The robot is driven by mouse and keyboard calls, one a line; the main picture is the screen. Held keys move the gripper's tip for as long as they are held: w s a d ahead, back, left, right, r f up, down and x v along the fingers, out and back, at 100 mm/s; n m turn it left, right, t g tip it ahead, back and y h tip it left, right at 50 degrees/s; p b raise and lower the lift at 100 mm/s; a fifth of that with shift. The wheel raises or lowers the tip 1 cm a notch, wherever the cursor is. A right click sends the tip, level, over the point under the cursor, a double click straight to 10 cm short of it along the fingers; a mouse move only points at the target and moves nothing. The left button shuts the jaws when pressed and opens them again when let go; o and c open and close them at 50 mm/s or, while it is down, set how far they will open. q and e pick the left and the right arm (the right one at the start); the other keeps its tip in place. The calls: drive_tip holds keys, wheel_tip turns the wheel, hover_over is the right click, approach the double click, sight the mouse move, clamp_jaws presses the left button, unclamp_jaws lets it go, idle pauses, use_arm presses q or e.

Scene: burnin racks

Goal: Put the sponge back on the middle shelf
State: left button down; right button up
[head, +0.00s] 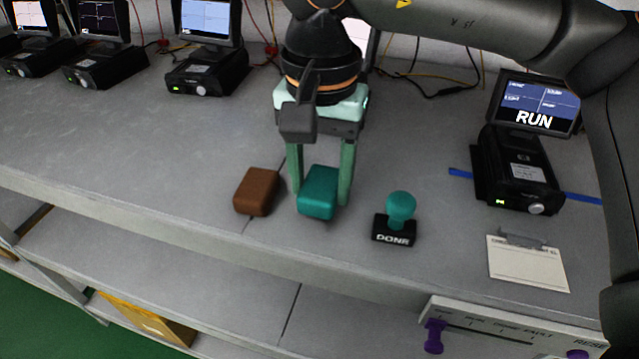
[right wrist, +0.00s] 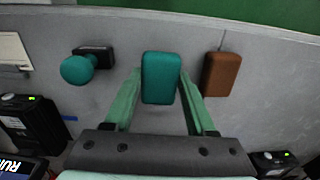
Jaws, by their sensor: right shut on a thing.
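A teal rounded block (head: 317,206), which looks like the sponge, is between the green fingers of my right gripper (head: 320,190), near the front edge of the grey top surface. My right gripper is shut on it, one finger on each side. It also shows in the right wrist view (right wrist: 160,78). I cannot tell if it touches the surface or hangs just above it. A brown block (head: 256,191) of similar shape lies just left of it. A grey shelf (head: 195,268) runs below the top surface. My left gripper is not in view.
A teal-knobbed stamp marked DONE (head: 397,220) stands to the right of the block. Beyond it are a clipboard card (head: 527,262) and a black device with a RUN screen (head: 520,160). A yellow item (head: 148,318) lies lower left.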

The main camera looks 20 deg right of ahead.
sight(321, 186)
drive_tip(key=shift+s+f, duration=0.1)
drive_tip(key=shift+f, duration=1.1)
drive_tip(key=shift+f, duration=0.25)
drive_tip(key=o, duration=1.3)
drive_tip(key=shift+r, duration=0.15)
drive_tip(key=shift+r, duration=3.9)
